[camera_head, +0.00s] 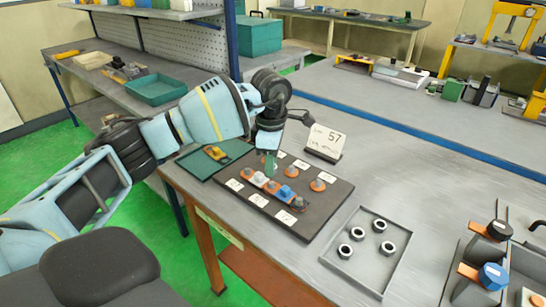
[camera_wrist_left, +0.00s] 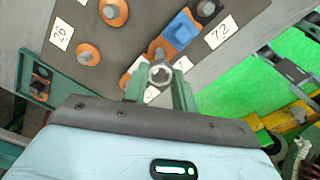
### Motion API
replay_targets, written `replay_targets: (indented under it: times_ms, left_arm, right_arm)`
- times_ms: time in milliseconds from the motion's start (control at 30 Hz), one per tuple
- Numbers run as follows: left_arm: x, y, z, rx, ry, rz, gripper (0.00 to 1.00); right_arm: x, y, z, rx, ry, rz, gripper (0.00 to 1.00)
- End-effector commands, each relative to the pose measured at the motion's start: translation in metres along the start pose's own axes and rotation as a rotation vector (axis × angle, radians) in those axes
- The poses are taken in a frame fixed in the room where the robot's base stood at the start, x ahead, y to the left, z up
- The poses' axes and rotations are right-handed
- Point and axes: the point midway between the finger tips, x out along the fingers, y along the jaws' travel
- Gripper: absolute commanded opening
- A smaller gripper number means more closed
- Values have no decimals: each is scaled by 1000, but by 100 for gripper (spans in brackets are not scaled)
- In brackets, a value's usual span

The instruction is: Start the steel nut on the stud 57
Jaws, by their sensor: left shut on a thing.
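My left gripper (camera_head: 270,168) points down over the dark board (camera_head: 318,212). In the left wrist view its green fingers (camera_wrist_left: 160,85) are shut on a steel nut (camera_wrist_left: 160,72), its hole facing the camera. The nut is above or near an orange terminal (camera_wrist_left: 158,50) on the board; I cannot tell whether it touches a stud. The board carries several round orange bases (camera_wrist_left: 88,54), a row of orange and blue blocks and white number labels. Labels 26 and 72 show in the wrist view. A card reading 57 (camera_head: 326,138) stands behind the board. My right gripper is not in view.
A shallow grey tray (camera_head: 337,264) with several nuts (camera_head: 357,233) lies right of the board. A green tray (camera_head: 234,149) with an orange part is at the left. Blue- and black-capped tools (camera_head: 493,276) are at the far right. The table between is clear.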

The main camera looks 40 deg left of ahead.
Motion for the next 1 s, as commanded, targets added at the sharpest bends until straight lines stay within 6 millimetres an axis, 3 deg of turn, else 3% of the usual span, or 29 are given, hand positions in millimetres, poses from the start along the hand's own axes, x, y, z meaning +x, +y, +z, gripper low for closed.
replay_targets:
  times_ms: [100,400,1000]
  left_arm:
    - [15,0,0,1,2,-4,9]
    - [34,0,0,1,0,-1,9]
    - [36,0,0,1,0,1,9]
  right_arm:
    - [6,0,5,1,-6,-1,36]
    - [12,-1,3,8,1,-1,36]
    - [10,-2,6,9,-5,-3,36]
